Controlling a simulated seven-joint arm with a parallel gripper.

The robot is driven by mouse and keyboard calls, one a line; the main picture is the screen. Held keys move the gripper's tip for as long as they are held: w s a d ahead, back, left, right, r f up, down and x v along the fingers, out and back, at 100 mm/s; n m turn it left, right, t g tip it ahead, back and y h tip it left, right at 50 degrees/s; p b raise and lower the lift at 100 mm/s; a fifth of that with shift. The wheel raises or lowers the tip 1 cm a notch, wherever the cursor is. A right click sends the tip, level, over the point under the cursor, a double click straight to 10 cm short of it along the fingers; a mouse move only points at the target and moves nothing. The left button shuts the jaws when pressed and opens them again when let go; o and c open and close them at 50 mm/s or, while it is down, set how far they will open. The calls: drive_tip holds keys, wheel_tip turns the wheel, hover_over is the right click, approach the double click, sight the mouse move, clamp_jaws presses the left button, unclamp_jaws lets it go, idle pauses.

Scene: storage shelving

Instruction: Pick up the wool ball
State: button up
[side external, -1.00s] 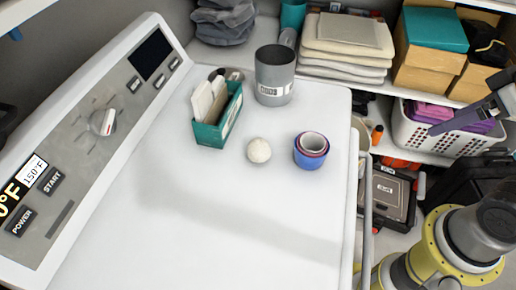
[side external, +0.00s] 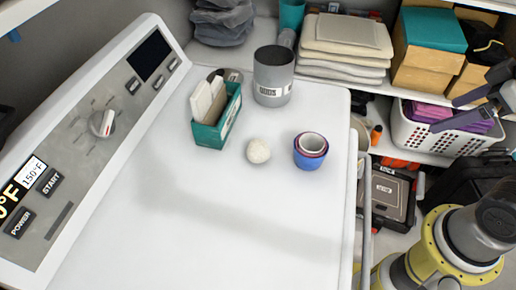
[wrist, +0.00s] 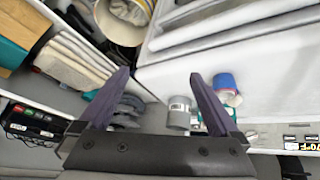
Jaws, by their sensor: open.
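The wool ball (side external: 259,151) is a small off-white, speckled ball on the white machine top (side external: 215,225). It sits between a teal box (side external: 230,117) of upright cards and a blue cup (side external: 311,158) with smaller cups nested in it, apart from both. My gripper (side external: 478,88) is at the right edge of the side view, far from the ball and off the machine top. In the wrist view my gripper (wrist: 159,73) has its two dark fingers wide apart with nothing between them. I cannot clearly make out the ball there.
A grey labelled cup (side external: 274,76) stands behind the ball. A control panel (side external: 95,125) slopes up at the left. Folded cloths (side external: 345,45), cardboard boxes (side external: 428,65) and a white basket (side external: 420,142) fill the shelves at the back right. The front of the machine top is clear.

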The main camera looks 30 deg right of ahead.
drive_tip(key=w+a+r+n, duration=0.2)
drive_tip(key=w+r+n, duration=0.2)
drive_tip(key=w+n, duration=0.25)
drive_tip(key=n+g+y, duration=0.1)
drive_tip(key=n+y, duration=0.1)
drive_tip(key=n, duration=1.2)
hover_over(263, 146)
drive_tip(key=s+d, duration=0.2)
drive_tip(key=s, duration=0.4)
wheel_tip(263, 146, down, 3)
drive_tip(key=x, duration=1.3)
drive_tip(key=shift+w, duration=0.25)
drive_tip(key=c, duration=1.4)
drive_tip(key=shift+c, duration=0.2)
